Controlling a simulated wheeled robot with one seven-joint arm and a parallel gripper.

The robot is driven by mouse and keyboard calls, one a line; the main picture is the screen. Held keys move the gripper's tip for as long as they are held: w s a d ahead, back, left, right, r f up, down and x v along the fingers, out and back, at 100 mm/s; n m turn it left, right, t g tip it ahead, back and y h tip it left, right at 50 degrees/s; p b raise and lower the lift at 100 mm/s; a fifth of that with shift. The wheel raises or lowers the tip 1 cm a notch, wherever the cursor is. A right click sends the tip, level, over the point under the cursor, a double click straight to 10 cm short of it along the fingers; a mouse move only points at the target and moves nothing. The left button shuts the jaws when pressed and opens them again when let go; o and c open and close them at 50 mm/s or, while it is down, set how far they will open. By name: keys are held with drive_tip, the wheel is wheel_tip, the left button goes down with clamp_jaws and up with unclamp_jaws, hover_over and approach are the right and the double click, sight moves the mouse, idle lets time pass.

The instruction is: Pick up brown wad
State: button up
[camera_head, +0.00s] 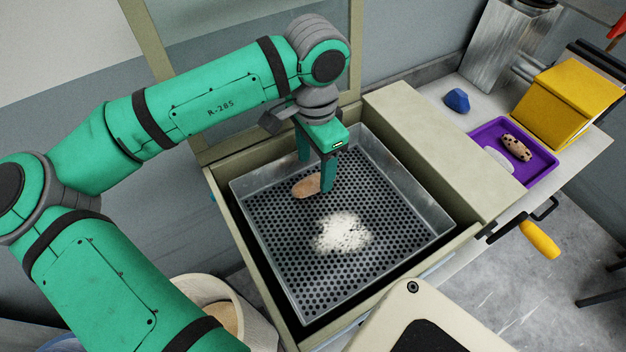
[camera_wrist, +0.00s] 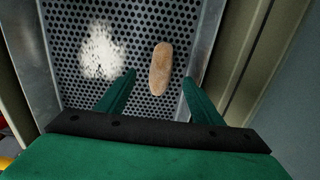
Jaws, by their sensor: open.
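The brown wad (camera_head: 306,186) is an oblong, tan-brown piece lying on the perforated floor of a metal tray (camera_head: 427,209), toward its back left. My gripper (camera_head: 315,176) is over that part of the tray, pointing down, with one finger partly in front of the wad. In the wrist view the wad (camera_wrist: 160,68) lies just beyond and between the two fingertips of my open gripper (camera_wrist: 158,76), closer to the right finger. Nothing is held. I cannot tell the exact height of the fingertips above the tray floor.
A white fluffy pile (camera_head: 343,233) lies on the tray floor near the wad. Tray walls and a beige frame (camera_head: 408,142) surround it. On the right bench are a purple tray (camera_head: 545,166) with a spotted piece, a blue lump (camera_head: 456,100) and a yellow box (camera_head: 568,98).

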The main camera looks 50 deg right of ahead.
sight(314, 178)
drive_tip(key=shift+w+f, duration=0.15)
drive_tip(key=shift+f, duration=2.6)
drive_tip(key=c, duration=1.1)
